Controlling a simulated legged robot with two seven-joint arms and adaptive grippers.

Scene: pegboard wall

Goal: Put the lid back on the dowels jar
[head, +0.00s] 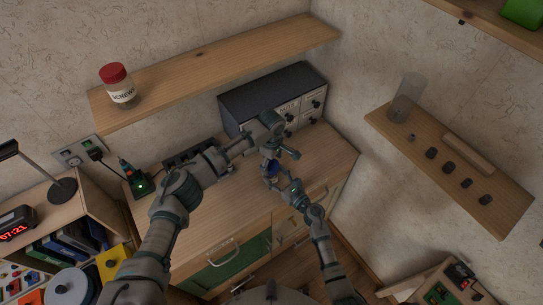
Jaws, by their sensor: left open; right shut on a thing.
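My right gripper (272,181) is shut on a small blue thing (272,168) above the wooden cabinet top. It may be a lid, but it is too small and too covered to be sure. My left gripper (284,153) is open, just above and beside the blue thing; I cannot tell if they touch. No label reading dowels is legible. A clear, tall container (405,98) without a visible lid stands at the left end of the right wall shelf.
A red-lidded screws jar (119,87) stands on the left wall shelf (215,66). A dark drawer unit (260,93) stands behind my grippers. Several small dark pieces lie on the right shelf (475,179). The right end of the cabinet top (330,160) is clear.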

